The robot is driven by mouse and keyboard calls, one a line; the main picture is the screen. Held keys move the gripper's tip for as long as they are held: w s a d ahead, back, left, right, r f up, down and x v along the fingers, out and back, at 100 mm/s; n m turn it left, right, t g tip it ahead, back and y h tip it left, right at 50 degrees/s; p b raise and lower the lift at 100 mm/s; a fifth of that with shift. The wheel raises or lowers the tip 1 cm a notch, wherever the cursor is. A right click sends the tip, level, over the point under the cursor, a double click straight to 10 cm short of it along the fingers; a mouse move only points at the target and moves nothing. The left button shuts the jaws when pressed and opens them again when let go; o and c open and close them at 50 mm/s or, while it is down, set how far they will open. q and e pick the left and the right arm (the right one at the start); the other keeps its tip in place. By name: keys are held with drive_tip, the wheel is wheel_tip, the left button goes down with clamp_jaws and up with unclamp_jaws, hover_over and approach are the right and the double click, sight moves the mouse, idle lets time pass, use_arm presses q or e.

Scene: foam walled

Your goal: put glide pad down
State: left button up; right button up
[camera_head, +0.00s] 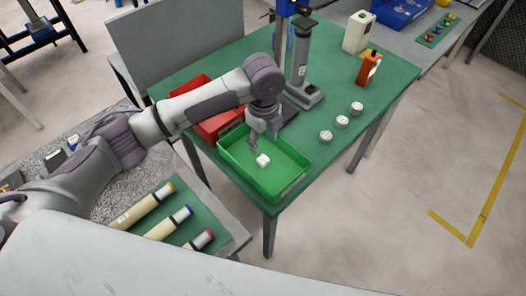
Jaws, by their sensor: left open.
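A small white piece, which looks like the glide pad (263,160), is in the green tray (285,190) and appears to lie on its floor. My left gripper (262,147) points down over the tray, just above and behind the white piece in the picture. It is open, and I see nothing between its fingers. Whether a fingertip touches the piece is too small to tell. My right gripper is not in view.
A red bin (222,125) stands beside the tray on the green table (385,80). A grey column stand (300,70) rises behind my gripper. Several white round pieces (342,122) stand to the right, with an orange device (368,69) behind. The table's front right is clear.

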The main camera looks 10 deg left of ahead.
use_arm(q)
wheel_tip(320, 180, up, 4)
drive_tip(key=shift+f, duration=0.1)
idle(0.6)
